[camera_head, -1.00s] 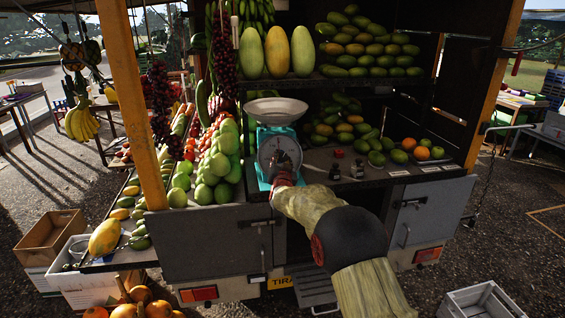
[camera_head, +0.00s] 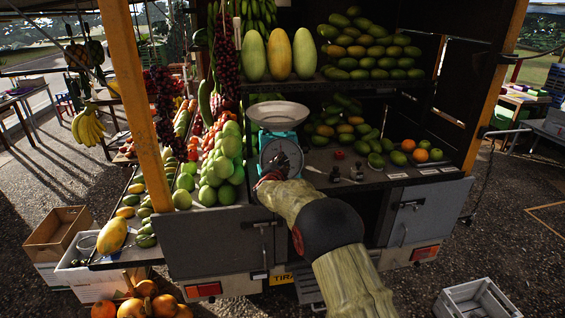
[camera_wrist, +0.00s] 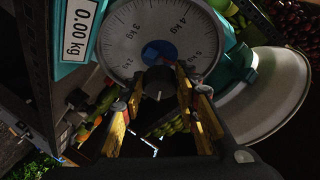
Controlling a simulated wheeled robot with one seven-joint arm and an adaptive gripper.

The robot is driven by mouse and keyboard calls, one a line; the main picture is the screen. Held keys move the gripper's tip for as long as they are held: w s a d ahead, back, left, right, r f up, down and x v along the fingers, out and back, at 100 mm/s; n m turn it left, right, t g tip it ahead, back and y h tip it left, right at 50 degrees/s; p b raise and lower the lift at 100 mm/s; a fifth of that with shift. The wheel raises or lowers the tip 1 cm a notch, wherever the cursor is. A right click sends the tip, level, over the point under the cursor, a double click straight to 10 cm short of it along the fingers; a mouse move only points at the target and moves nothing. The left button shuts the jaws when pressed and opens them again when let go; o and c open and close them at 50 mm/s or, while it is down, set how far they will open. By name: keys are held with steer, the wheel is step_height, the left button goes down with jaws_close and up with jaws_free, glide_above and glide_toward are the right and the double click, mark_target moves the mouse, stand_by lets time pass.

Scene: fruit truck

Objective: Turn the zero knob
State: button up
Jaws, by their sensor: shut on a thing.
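A teal weighing scale (camera_head: 264,140) with a silver pan (camera_head: 278,113) stands on the truck's counter. Its round dial (camera_head: 281,157) faces me and also fills the upper middle of the wrist view (camera_wrist: 130,40), turned on its side. The dark zero knob (camera_wrist: 158,82) is just below the dial face in the wrist view, with a pale line on it. My gripper (camera_wrist: 160,84) has its yellow fingers on both sides of the knob and is shut on it. In the head view my wrist hides the knob and most of the gripper (camera_head: 270,178).
A label reading 0.00 kg (camera_wrist: 81,27) is beside the dial. Green fruit (camera_head: 222,165) is piled close to the scale's left. Small dark items (camera_head: 345,173) and loose fruit (camera_head: 421,155) lie to its right. A shelf of melons (camera_head: 279,54) is above.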

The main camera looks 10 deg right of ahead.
stand_by(0.3)
steer(key=o, duration=1.1)
steer(key=shift+o, duration=0.3)
steer(key=v, duration=1.2)
